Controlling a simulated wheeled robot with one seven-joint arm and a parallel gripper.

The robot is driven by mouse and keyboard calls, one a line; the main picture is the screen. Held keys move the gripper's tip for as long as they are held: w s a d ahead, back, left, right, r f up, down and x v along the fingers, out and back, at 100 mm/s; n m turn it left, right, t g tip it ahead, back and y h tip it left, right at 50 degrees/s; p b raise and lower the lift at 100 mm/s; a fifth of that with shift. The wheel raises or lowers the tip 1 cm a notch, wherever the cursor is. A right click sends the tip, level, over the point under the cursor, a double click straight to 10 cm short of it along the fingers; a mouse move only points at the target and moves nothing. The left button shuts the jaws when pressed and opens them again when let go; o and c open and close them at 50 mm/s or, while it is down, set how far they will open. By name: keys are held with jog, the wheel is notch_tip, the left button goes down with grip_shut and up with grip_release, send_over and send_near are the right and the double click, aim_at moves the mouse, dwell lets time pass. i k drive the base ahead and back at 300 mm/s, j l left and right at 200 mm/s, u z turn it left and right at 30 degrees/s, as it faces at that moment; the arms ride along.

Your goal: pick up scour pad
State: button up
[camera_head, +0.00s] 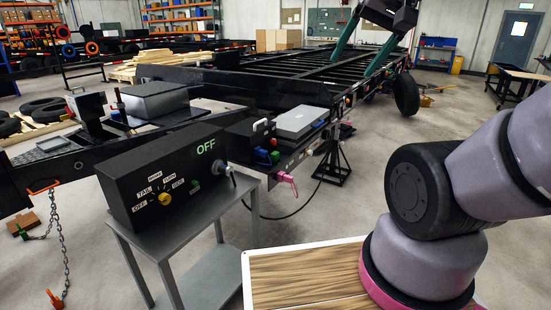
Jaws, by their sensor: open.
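I cannot make out a scour pad for certain in the head view. A small green item (275,156) lies among small red and blue pieces on the black trailer frame, near the middle; it is too small to identify. My arm rises at the right and leaves the picture at the right edge.
A black control box (165,180) reading "OFF" stands on a grey metal table (200,228) at the left front. A grey case (299,123) lies on the trailer frame (210,78). A hanging chain (62,245) is at left. Grey floor (365,160) is open right of the frame.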

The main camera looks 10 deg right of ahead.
aim_at(274, 156)
jog(key=i+l+u, duration=0.95)
jog(key=i+l, duration=0.35)
jog(key=l, duration=0.2)
